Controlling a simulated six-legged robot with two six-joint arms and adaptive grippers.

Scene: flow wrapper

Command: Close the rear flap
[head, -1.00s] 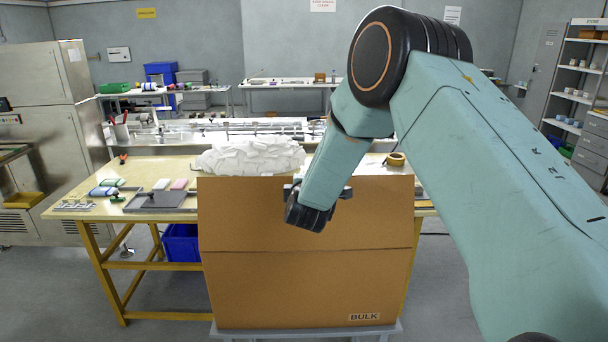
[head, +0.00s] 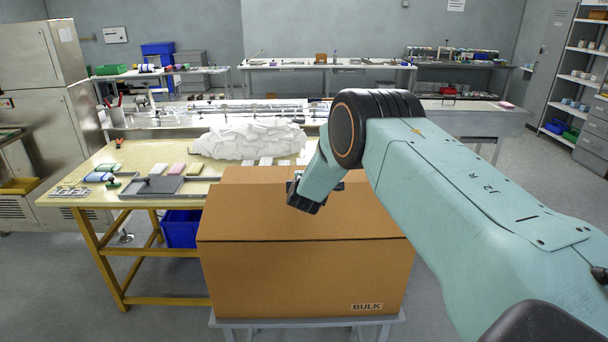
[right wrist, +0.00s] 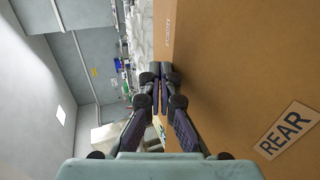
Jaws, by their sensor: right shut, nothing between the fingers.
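The cardboard box (head: 310,280) stands on a low grey stand, its printed side facing me in the head view. Its rear flap (head: 250,212) rises from the crease and leans away from me over the box top. In the right wrist view the cardboard with the REAR label (right wrist: 287,130) fills the right side. My right gripper (right wrist: 160,72) is shut and empty, its fingertips beside the cardboard edge; I cannot tell whether they touch it. In the head view the right gripper (head: 318,186) is at the flap, its fingertips partly hidden by my wrist. My left gripper is out of view.
A yellow-framed table (head: 100,212) behind and left of the box carries a grey tray (head: 152,186) and small coloured items. A crumpled white pile (head: 248,138) lies behind the flap. A blue bin (head: 181,228) sits under the table.

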